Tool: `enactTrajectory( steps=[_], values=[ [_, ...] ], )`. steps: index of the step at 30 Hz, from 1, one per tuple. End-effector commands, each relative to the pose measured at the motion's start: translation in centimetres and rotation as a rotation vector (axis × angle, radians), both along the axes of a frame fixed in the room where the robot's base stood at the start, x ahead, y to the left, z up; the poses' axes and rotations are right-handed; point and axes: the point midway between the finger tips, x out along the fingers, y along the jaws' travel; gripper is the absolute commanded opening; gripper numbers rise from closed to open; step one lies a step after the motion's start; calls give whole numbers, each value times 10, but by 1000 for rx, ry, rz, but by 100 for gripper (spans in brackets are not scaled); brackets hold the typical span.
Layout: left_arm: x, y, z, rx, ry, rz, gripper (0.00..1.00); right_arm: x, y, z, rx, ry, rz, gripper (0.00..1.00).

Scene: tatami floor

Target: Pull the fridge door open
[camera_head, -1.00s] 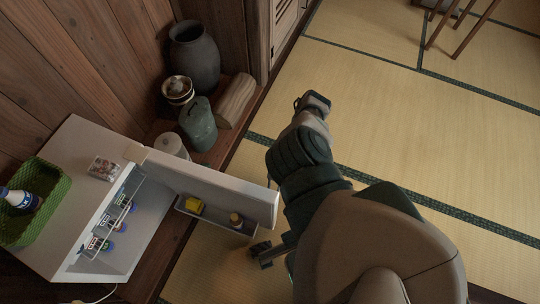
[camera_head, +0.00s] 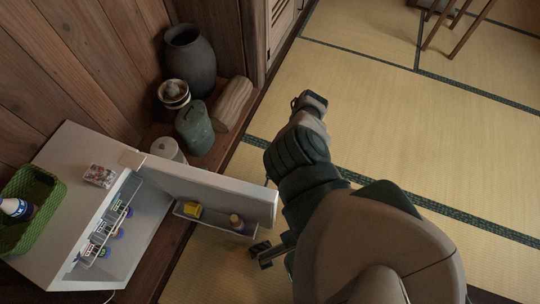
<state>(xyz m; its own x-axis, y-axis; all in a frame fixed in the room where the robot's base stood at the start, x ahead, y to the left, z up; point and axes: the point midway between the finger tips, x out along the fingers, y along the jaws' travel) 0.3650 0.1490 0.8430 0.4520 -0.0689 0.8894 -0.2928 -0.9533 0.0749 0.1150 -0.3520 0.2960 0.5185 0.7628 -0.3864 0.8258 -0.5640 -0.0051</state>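The small white fridge (camera_head: 72,150) stands at the lower left against the wooden wall. Its door (camera_head: 215,188) is swung wide open, out over the floor. The shelves inside and the door's inner bin show. My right arm comes in from the lower right. My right gripper (camera_head: 264,254) is small in view, just beyond the door's free end and below it in the picture. Its fingers look apart and empty, and I see no contact with the door. My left gripper is not in view.
A green basket (camera_head: 48,214) holding a bottle and a small patterned box (camera_head: 100,175) sit on the fridge. Cans (camera_head: 117,233) stand inside. A dark vase (camera_head: 190,58), smaller jars and a log (camera_head: 232,104) stand behind the door.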

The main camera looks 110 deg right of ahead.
Motion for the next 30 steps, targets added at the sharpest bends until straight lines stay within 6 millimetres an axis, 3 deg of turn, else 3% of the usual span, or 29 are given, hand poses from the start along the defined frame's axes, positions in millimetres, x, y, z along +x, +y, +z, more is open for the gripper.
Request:
enactTrajectory(
  steps=[8,21,30],
  values=[
    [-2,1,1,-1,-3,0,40,-5,-8,5,0,-1,0,39],
    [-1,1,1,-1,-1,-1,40,-51,-78,37,-1,2,0,39],
    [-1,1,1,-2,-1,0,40,-62,-93,45,1,0,0,39]
  ],
)
